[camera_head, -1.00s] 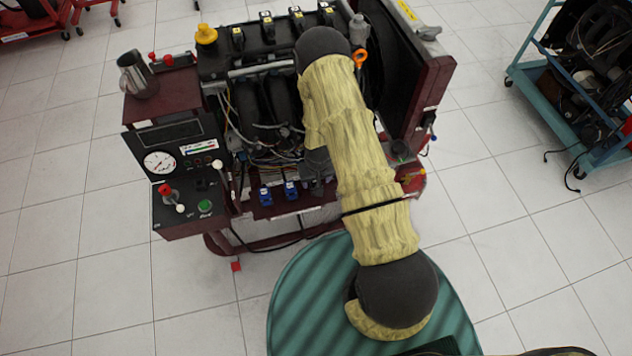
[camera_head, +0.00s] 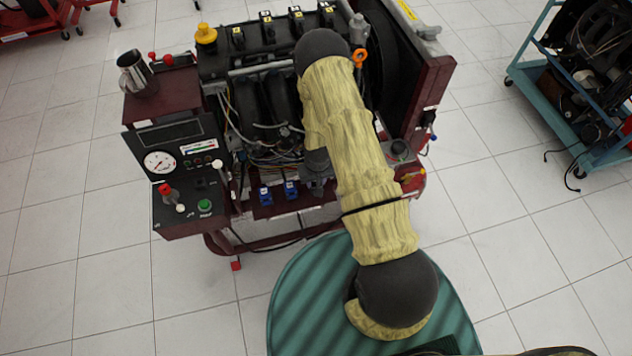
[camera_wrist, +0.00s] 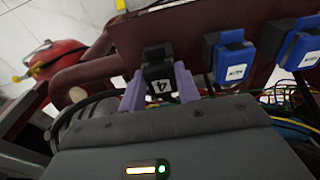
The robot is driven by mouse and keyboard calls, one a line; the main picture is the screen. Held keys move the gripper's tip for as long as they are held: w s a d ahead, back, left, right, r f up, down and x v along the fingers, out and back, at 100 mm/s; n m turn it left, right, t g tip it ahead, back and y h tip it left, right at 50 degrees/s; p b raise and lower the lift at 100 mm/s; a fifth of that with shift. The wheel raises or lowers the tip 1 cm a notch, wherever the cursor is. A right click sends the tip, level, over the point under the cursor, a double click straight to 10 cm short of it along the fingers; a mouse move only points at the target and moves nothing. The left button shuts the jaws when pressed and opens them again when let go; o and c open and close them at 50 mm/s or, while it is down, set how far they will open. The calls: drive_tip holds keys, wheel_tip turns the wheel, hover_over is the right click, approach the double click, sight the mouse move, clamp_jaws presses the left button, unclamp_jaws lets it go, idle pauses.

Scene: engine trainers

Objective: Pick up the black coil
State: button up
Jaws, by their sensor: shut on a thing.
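The black coil (camera_wrist: 158,56), with a white label reading 4, stands between the two purple fingers of my gripper (camera_wrist: 160,88) in the wrist view. The fingers are shut on it, one on each side. Its lower end is hidden behind the grey gripper body. In the head view my arm covers much of the engine's right half, and the coil in my gripper cannot be made out there.
The engine trainer (camera_head: 165,95) has several black parts with yellow labels along its top, a metal cup (camera_head: 138,75) and a control panel (camera_head: 185,205). Blue connectors (camera_wrist: 230,58) sit close to my gripper. A teal cart (camera_head: 590,150) stands at right.

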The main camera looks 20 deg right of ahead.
drive_tip(key=shift+r, duration=0.1)
wheel_tip(320, 180, up, 10)
idle(0.5)
idle(0.4)
drive_tip(key=shift+w, duration=0.15)
idle(0.3)
